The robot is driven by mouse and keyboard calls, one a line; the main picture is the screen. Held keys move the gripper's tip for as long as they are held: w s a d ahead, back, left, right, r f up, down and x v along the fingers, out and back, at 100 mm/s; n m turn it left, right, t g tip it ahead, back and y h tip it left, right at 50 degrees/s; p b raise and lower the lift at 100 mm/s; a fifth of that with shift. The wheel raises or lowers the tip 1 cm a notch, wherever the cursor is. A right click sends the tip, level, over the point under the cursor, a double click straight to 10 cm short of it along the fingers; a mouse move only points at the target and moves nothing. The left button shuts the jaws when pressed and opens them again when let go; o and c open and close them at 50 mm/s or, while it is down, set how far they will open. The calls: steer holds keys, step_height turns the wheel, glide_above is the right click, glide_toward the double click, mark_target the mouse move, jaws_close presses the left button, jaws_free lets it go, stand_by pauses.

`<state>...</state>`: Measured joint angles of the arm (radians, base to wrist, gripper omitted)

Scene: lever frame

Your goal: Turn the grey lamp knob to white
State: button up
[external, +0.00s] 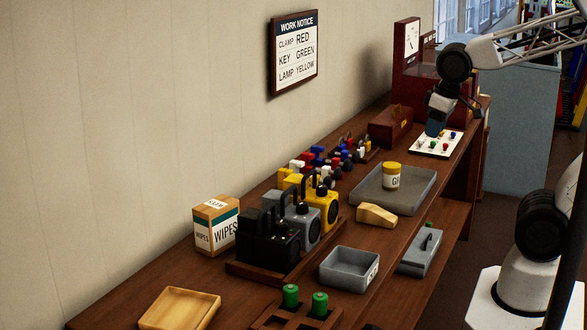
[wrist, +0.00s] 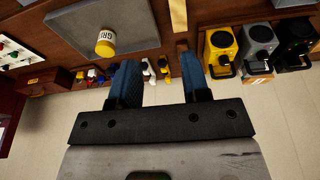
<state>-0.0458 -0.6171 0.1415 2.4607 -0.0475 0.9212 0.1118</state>
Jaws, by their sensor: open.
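The grey lamp (external: 301,228) stands in a row between a yellow lamp (external: 325,210) and a black lamp (external: 265,238) in the external view. A small dark knob (external: 302,209) shows on the grey lamp, but its setting is too small to read. The wrist view also shows the grey lamp (wrist: 257,38) at the upper right, between the yellow and black ones. My gripper (external: 434,130) is at the far end of the bench, well away from the lamps. Its two blue fingers are apart with nothing held between them in the wrist view (wrist: 157,65).
A white board with coloured knobs (external: 428,147) lies beneath my gripper. A grey tray (external: 405,207) with a yellow-lidded jar (external: 391,176), a wooden wedge (external: 377,215) and several coloured clamps (external: 315,158) lie between. A wall notice (external: 294,53) reads "LAMP YELLOW".

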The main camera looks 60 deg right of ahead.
steer(key=w+a, duration=0.5)
steer(key=w, duration=0.3)
steer(key=m+t, duration=0.2)
glide_toward(302, 202)
steer(key=shift+w+a+f, duration=0.25)
steer(key=shift+w+f, duration=0.1)
steer(key=shift+f, duration=0.3)
steer(key=shift+x, duration=3.85)
steer(key=shift+s+d+f, duration=0.1)
steer(key=shift+d, duration=0.1)
